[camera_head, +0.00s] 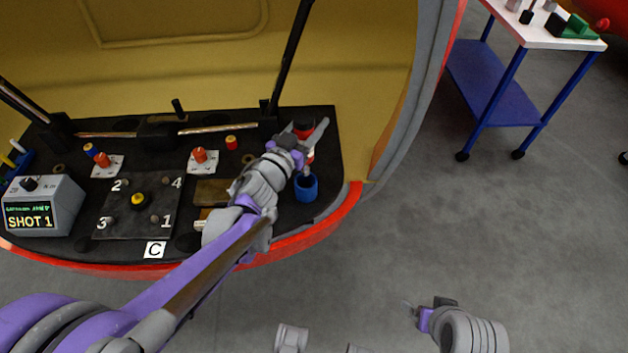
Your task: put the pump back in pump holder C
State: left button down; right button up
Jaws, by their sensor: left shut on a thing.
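My left gripper (306,138) is over the right end of the black deck, shut on a small red and white object (303,131), which appears to be the pump. The fingers and wrist partly cover it, and I cannot tell whether it touches the deck. A blue cup-shaped holder (306,189) stands just in front of the gripper.
A black plate (138,207) numbered 1 to 4 has a yellow knob (138,200). A grey box showing "SHOT 1" (42,208) stands at the left. Red-topped pieces (199,155) and dark bars stand behind. A blue-legged cart (493,87) is at the upper right; the floor between is clear.

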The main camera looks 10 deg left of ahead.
pick_arm(q)
jog(key=shift+f+b, duration=1.35)
jog(key=shift+f, duration=3.25)
jog(key=shift+f, duration=0.15)
jog(key=shift+c, duration=1.3)
grip_release()
